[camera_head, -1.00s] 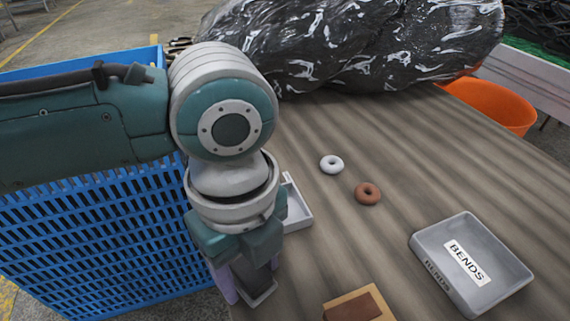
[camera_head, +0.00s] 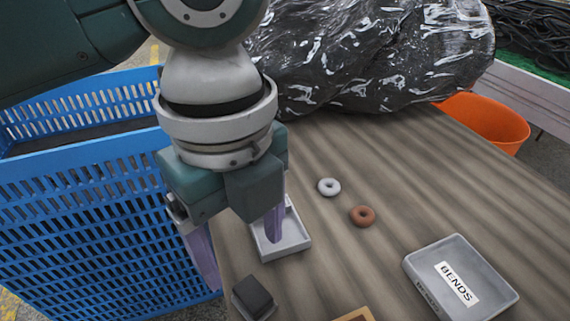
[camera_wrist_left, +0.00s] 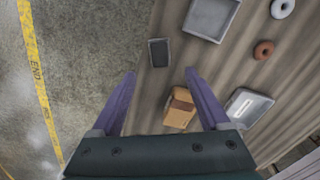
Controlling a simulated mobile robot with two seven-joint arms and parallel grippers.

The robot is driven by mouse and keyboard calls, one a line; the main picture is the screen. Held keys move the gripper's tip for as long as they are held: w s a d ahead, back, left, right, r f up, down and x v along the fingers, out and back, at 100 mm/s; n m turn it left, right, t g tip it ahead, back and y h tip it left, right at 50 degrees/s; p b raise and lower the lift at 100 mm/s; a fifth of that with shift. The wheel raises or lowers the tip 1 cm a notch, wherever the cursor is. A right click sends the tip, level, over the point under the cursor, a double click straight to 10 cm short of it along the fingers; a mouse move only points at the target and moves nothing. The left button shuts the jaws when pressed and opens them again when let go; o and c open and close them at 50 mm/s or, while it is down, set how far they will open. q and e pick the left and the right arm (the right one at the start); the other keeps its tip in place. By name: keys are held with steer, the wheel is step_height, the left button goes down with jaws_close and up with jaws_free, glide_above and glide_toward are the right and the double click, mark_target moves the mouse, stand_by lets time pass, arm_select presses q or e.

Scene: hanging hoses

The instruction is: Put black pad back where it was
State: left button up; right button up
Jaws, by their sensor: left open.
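The black pad (camera_head: 253,297) is a small dark block lying on the table's left edge, near the bottom of the head view. In the left wrist view it is a dark rectangle with a lighter rim (camera_wrist_left: 158,52). My left gripper (camera_head: 243,262) is open above the table edge, its two purple fingers spread apart and empty. In the wrist view the fingertips (camera_wrist_left: 160,73) point towards the pad, which shows between and beyond them. I cannot tell the exact height gap. My right gripper is not in view.
A small pale tray (camera_head: 292,242) stands behind the pad. A tan box (camera_wrist_left: 180,108) sits near it. A white ring (camera_head: 329,187), a brown ring (camera_head: 362,216) and a grey BENDS tray (camera_head: 424,292) lie to the right. A blue crate (camera_head: 90,220) stands left of the table.

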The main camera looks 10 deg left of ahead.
arm_select(q)
steer(key=s+d+n+t+h, duration=0.1)
steer(key=s+d+n+h, duration=0.35)
steer(key=n, duration=0.35)
steer(key=s+a+f+n+t+y, duration=0.1)
steer(key=s+a+n+y, duration=0.1)
steer(key=s+a+n, duration=0.2)
steer(key=s+a+f+n+t+y, duration=0.1)
steer(key=s+a+n+y, duration=0.1)
steer(key=a+n, duration=0.8)
steer(key=shift+s+n+t, duration=0.3)
steer(key=shift+s, duration=0.6)
steer(key=shift+d, duration=0.1)
